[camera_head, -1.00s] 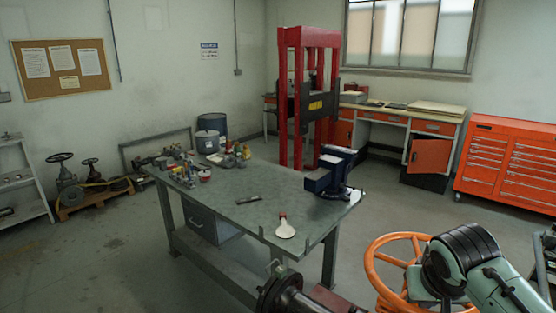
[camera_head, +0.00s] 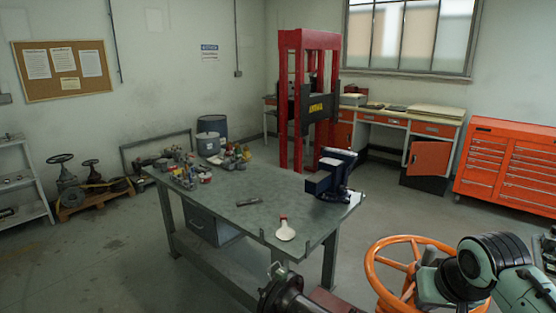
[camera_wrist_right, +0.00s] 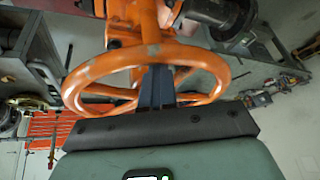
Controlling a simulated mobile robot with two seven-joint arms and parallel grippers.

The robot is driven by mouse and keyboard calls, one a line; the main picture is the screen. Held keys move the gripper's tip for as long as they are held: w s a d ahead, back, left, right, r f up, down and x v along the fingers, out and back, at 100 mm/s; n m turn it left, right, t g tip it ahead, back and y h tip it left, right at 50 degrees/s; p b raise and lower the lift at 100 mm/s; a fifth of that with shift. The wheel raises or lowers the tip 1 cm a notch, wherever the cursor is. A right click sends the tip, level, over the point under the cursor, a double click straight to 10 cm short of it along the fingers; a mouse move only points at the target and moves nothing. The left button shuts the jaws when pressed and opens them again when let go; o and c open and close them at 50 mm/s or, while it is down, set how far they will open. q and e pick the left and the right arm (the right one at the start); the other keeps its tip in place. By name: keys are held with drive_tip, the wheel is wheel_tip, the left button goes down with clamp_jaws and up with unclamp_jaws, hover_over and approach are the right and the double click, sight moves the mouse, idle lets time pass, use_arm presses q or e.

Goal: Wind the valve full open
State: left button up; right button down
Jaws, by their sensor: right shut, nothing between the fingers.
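The orange handwheel (camera_head: 372,270) of the valve stands at the lower right of the head view, partly hidden by my right arm. In the right wrist view the same handwheel (camera_wrist_right: 85,75) shows its rim, spokes and worn paint, with an orange valve body behind it. My right gripper (camera_wrist_right: 158,72) is shut with nothing between its fingers. Its dark fingers overlap the opening of the wheel in that view, close to a spoke; I cannot tell whether they touch it. In the head view the right gripper's fingers are hidden. My left gripper is in neither current view.
A dark flanged pipe (camera_head: 285,292) lies left of the wheel. A steel workbench (camera_head: 225,215) with a blue vise (camera_head: 330,178) and small parts stands beyond. A red press (camera_head: 283,100) and an orange tool cabinet (camera_head: 510,165) stand farther back. Floor between them is clear.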

drive_tip(key=s+a+r+g+p, duration=0.2)
drive_tip(key=s+r+g+p, duration=0.25)
drive_tip(key=s, duration=0.45)
use_arm(q)
drive_tip(key=w+r, duration=0.5)
drive_tip(key=r, duration=0.2)
drive_tip(key=s+f+b, duration=0.5)
drive_tip(key=s+f, duration=0.1)
drive_tip(key=f, duration=0.1)
drive_tip(key=shift+a+f, duration=0.15)
drive_tip(key=shift+a, duration=0.1)
use_arm(e)
wheel_tip(320, 180, down, 6)
drive_tip(key=w, duration=0.1)
drive_tip(key=shift+d+f+t, duration=0.15)
drive_tip(key=shift+d+t, duration=0.05)
drive_tip(key=shift+t, duration=0.25)
use_arm(q)
drive_tip(key=shift+w, duration=0.1)
use_arm(e)
drive_tip(key=shift+w, duration=0.15)
